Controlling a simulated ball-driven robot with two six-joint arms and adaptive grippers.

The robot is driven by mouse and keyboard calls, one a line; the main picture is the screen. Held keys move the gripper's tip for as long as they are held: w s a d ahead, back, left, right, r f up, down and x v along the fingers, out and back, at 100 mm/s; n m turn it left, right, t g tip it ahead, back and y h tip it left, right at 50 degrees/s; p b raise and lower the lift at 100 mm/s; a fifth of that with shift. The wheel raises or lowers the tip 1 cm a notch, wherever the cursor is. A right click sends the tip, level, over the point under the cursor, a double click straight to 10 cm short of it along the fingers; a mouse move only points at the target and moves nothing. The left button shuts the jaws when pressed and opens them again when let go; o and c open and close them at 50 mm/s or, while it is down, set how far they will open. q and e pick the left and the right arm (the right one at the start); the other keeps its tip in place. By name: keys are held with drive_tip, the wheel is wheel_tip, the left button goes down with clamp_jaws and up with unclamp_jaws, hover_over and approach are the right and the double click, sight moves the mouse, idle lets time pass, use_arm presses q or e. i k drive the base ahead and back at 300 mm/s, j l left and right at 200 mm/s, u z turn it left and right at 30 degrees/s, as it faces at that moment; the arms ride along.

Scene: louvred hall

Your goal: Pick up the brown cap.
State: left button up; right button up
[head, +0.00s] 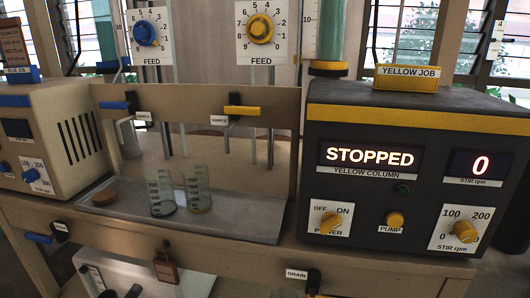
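A small brown disc, which looks like the brown cap (104,197), lies at the left end of the grey metal tray (235,224). It is left of two glass beakers and apart from them. Neither of my grippers shows in the head view, so I cannot see whether they are open or shut.
Two graduated beakers, the left one (160,192) and the right one (197,188), stand on the tray. A dark control box (400,165) reading STOPPED stands right of it, a beige box (50,135) left.

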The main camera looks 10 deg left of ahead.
sight(104, 198)
drive_tip(key=u, duration=1.55)
drive_tip(key=i+j+z, duration=0.15)
drive_tip(key=i+j, duration=0.15)
drive_tip(key=i+j+z, duration=0.2)
drive_tip(key=j, duration=0.3)
